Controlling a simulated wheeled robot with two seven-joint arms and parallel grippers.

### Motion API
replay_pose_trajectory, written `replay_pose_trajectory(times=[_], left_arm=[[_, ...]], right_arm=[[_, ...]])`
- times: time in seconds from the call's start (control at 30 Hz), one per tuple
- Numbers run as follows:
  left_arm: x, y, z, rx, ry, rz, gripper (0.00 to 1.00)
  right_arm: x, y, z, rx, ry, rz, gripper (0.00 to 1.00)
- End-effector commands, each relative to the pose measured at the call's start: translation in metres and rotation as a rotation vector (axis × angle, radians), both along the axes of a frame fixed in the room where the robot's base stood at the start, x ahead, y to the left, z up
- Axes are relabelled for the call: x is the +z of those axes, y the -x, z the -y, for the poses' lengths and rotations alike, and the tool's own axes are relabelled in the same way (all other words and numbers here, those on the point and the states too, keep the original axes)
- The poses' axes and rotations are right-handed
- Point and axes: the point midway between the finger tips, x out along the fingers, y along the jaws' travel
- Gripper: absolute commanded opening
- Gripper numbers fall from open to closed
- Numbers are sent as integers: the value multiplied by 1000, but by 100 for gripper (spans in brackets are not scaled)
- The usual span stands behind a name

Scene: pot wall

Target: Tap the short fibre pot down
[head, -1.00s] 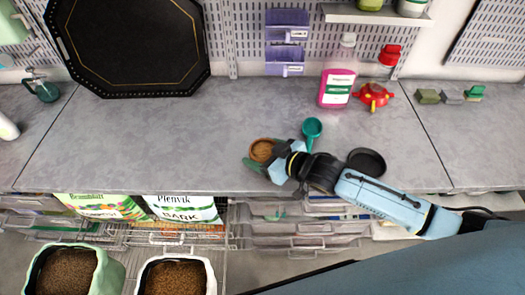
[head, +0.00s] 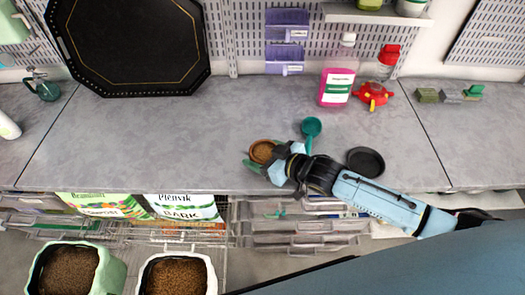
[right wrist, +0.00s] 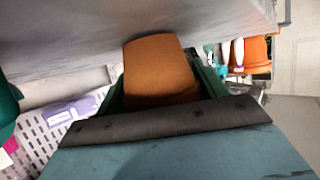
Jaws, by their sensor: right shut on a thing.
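The short fibre pot, a small orange-brown pot with brown fill (head: 262,152), is at the grey workbench near its front edge. My right gripper (head: 263,157) comes in from the lower right and is shut on it, with green fingers on either side. In the right wrist view the plain orange pot wall (right wrist: 160,68) shows between the green fingers, against the grey bench surface. I cannot tell whether the pot's base touches the bench. My left gripper is not in view.
A teal scoop (head: 312,128) and a black saucer (head: 365,163) lie close to my right arm. A pink bottle (head: 337,88) and a red watering can (head: 373,94) stand at the back. The bench (head: 150,145) left of the pot is clear.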

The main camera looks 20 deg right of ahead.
Motion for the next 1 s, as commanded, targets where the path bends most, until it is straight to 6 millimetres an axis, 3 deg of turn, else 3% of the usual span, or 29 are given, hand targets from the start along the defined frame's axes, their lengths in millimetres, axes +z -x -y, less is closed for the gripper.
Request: replay_pose_trajectory(times=[0.77,0.8,1.0], left_arm=[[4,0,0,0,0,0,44],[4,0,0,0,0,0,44],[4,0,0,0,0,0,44]], right_arm=[[-1,0,0,0,0,2,38],[-1,0,0,0,0,2,73],[-1,0,0,0,-1,1,96]])
